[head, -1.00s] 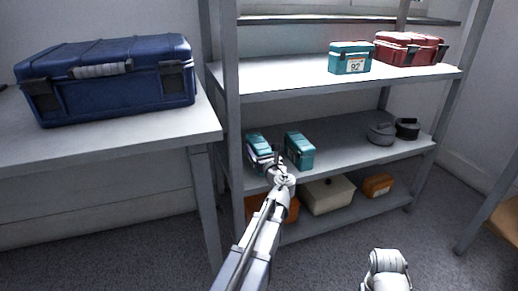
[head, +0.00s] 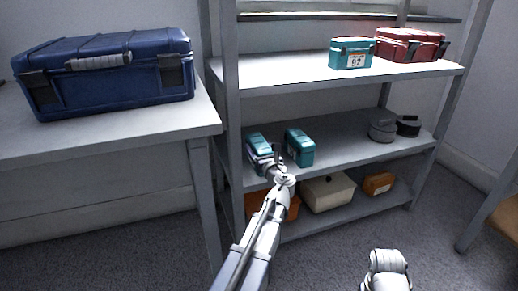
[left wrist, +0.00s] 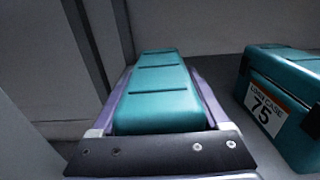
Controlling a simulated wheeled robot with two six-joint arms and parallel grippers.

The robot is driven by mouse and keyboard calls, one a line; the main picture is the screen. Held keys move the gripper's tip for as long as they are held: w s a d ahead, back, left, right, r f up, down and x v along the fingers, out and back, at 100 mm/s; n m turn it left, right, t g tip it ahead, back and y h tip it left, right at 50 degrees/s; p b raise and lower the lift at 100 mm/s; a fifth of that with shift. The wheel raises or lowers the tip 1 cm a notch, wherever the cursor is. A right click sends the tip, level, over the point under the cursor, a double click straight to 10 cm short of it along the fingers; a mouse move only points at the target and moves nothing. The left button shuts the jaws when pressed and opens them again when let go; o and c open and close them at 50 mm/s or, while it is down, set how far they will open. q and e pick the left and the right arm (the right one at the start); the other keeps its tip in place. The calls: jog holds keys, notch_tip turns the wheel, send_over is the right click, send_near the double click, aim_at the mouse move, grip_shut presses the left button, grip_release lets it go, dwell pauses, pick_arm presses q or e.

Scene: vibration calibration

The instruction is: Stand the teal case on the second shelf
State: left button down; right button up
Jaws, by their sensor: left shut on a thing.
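My left gripper (head: 265,161) is shut on a teal case (head: 257,143) at the left end of the middle shelf (head: 345,144). In the left wrist view this teal case (left wrist: 160,88) lies between the two purplish fingers. The head view does not clearly show whether its base touches the shelf board, and the gripper hides its near side. A second teal case (head: 300,147), labelled 75, stands just right of it with a small gap. It also shows in the left wrist view (left wrist: 290,100).
The top shelf holds a teal case (head: 350,54) labelled 92 and a red case (head: 408,45). Dark round weights (head: 382,131) sit at the middle shelf's right. A cream box (head: 328,193) and orange boxes (head: 378,183) fill the bottom. A blue case (head: 105,75) rests on the left table.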

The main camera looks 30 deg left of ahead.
aim_at(259, 154)
pick_arm(q)
jog(key=shift+f, duration=0.2)
grip_release()
jog(key=v, duration=0.8)
jog(key=shift+a, duration=0.1)
